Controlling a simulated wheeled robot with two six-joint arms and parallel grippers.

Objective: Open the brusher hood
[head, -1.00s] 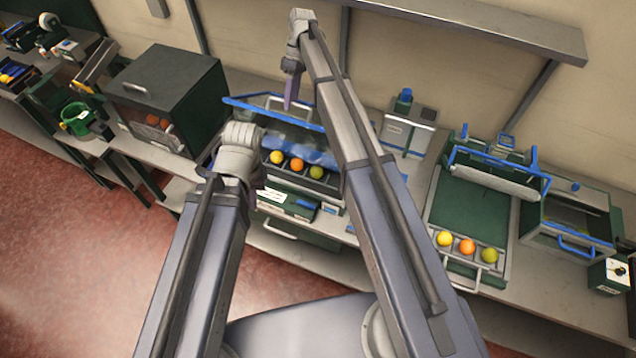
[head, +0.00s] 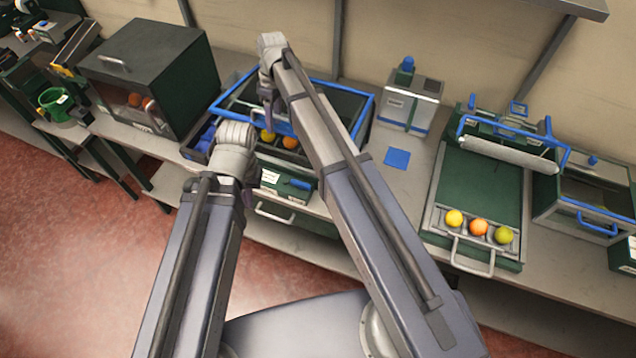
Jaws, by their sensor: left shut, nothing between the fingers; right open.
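A machine with a blue-framed hood (head: 317,83) stands left of centre on the bench. I take this for the brusher hood. The frame surrounds a dark area, and my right arm crosses it, so I cannot tell how far it is raised. A yellow ball (head: 267,135) and an orange ball (head: 290,142) sit at the machine's front. My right gripper (head: 268,117), the upper one, is open and points down over the frame's left part; I cannot tell if it touches. My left gripper (head: 248,180) is shut and empty at the machine's front left; its fingers are mostly hidden.
A dark cabinet (head: 150,75) stands to the left. A grey dispenser (head: 410,105) and a blue square (head: 397,158) are to the right. Farther right is a green machine (head: 480,185) with a white roller and three balls. A shelf overhangs at the top right.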

